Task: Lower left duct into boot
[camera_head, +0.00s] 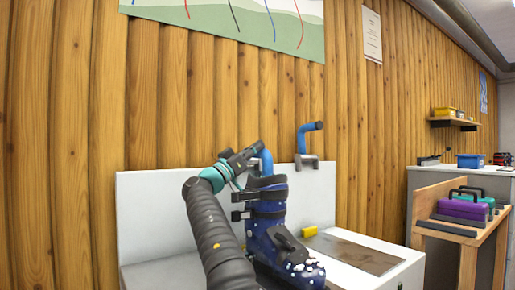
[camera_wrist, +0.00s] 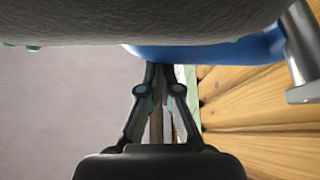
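The boot (camera_head: 272,240) is dark blue with pale spots and black buckles, upright on the white bench in the head view. The left duct (camera_head: 266,163) is a blue tube at the top of the boot's cuff; how far it reaches inside is hidden. My gripper (camera_head: 256,152) is at the duct's upper end, coming from the left. In the wrist view the fingers of my gripper (camera_wrist: 158,72) come together at the blue duct (camera_wrist: 215,50) and look shut on it. Their exact contact is partly hidden.
A second blue duct (camera_head: 304,138) stands on a grey bracket (camera_head: 306,160) to the right. A white back panel (camera_head: 318,195) rises behind. A wooden stand (camera_head: 437,232) with a purple case (camera_head: 463,209) is farther right.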

